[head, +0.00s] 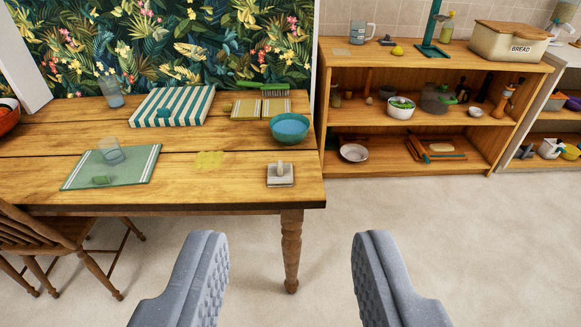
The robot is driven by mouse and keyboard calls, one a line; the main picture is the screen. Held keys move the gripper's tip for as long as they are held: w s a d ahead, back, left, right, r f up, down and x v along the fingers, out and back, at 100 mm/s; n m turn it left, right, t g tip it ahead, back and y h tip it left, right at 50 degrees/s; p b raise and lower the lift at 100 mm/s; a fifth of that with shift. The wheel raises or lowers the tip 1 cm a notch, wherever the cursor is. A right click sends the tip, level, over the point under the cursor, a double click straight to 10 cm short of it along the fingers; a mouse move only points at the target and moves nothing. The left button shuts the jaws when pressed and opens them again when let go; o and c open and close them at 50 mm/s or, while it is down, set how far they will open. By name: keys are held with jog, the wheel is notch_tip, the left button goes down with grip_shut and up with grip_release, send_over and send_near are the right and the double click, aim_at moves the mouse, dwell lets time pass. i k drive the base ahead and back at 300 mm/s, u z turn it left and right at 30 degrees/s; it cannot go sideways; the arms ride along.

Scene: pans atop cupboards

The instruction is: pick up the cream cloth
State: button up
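I cannot tell for certain which thing is the cream cloth. A pale cream-grey square item (281,181) lies at the table's front right corner, with a small upright knob-like piece on it. A small flat beige patch (341,53) on top of the wooden cupboard is also pale, too small to tell what it is. My gripper (290,275) is open and empty, its two grey fingers wide apart in front of the table, with floor showing between them. It touches nothing in view.
A chair (60,235) stands at left. The cupboard top holds a bread bin (505,45). Floor at right is clear.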

aim_at(280, 173)
jog(key=i, duration=0.85)
jog(key=u, duration=0.05)
